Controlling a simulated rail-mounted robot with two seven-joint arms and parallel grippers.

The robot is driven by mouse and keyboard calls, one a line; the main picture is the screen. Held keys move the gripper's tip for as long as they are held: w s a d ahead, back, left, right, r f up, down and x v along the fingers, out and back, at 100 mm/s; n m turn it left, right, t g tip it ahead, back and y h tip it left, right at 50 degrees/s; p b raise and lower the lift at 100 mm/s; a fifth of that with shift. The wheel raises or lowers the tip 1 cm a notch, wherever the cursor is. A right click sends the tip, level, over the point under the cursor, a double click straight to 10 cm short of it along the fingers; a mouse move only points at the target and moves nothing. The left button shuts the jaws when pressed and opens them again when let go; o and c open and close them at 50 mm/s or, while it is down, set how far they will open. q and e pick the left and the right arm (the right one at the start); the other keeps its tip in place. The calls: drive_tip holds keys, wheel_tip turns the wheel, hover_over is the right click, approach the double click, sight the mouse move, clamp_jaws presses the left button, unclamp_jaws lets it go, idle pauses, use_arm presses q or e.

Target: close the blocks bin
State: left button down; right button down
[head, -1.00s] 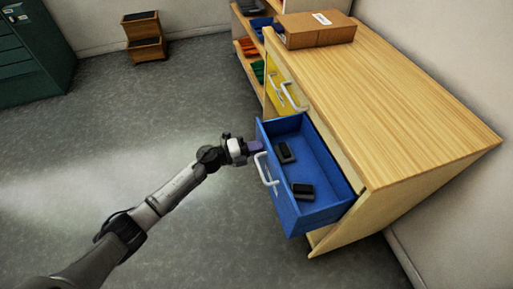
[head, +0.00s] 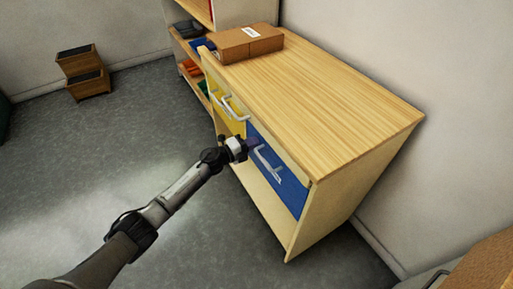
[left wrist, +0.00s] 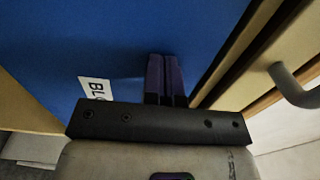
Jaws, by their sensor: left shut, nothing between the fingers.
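The blue bin (head: 288,188) is a drawer in the wooden cabinet, with a silver handle (head: 266,163) on its front. Its front sits flush or almost flush with the cabinet, and its inside is hidden. In the left wrist view, the purple fingers (left wrist: 163,75) are together against or very close to the front. My right gripper is out of view.
A yellow drawer (head: 227,110) with a silver handle sits left of the blue one. A cardboard box (head: 248,43) lies on the wooden cabinet top (head: 325,95). Shelves with coloured bins stand behind. The floor at left is clear up to wooden boxes (head: 84,75).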

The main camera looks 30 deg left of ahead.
use_arm(q)
drive_tip(key=shift+f, duration=0.15)
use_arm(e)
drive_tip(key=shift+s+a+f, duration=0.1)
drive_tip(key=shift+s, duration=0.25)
